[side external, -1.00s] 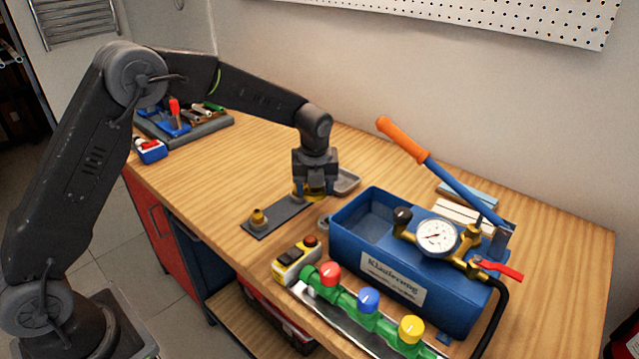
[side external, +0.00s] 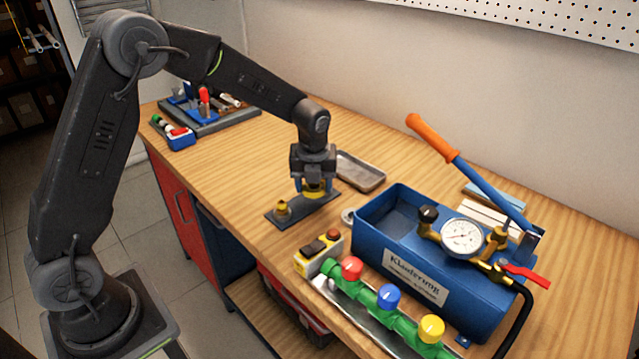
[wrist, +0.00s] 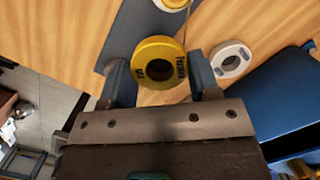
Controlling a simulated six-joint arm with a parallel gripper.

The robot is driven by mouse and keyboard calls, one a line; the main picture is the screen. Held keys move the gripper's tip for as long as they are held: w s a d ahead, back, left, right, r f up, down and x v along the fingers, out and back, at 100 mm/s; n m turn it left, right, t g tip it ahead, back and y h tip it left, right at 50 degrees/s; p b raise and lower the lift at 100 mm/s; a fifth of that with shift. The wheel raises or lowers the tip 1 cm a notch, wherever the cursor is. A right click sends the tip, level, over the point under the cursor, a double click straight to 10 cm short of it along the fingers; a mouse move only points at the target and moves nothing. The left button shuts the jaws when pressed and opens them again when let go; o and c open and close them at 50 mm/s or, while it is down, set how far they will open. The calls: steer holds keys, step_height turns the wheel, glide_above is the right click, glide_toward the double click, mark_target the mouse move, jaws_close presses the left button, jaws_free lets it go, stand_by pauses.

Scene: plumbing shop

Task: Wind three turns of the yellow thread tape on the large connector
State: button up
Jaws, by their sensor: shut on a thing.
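My gripper (side external: 313,188) is low over the dark grey plate (side external: 327,211) on the bench, its blue fingers shut on the yellow tape roll (wrist: 158,62). The roll also shows as a yellow band under the gripper in the side view (side external: 314,191). A brass connector (side external: 282,208) stands upright on the plate's left end. In the wrist view, a pale round part with a yellow edge (wrist: 172,4) is cut off at the top, and a thin strip seems to run between it and the roll. I cannot tell whether it is the large connector, or count turns.
A white tape roll (wrist: 231,59) lies right of the plate. A grey tray (side external: 361,171) is behind. The blue pump tank (side external: 400,262) with orange-handled lever (side external: 432,137) stands right. A yellow box (side external: 318,254) and green valve manifold (side external: 370,295) are in front.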

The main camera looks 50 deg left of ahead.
steer(key=shift+s+a, duration=0.2)
steer(key=shift+a, duration=0.45)
steer(key=shift+s+a, duration=0.15)
steer(key=shift+a, duration=0.5)
steer(key=shift+w+a, duration=0.2)
steer(key=shift+a, duration=0.6)
steer(key=shift+w+a, duration=0.15)
steer(key=shift+a, duration=0.65)
steer(key=shift+r, duration=0.1)
step_height(320, 180, up, 7)
steer(key=s, duration=0.1)
steer(key=shift+s+a+r, duration=0.2)
steer(key=shift+s+a, duration=0.15)
steer(key=shift+a, duration=0.1)
steer(key=shift+s, duration=0.1)
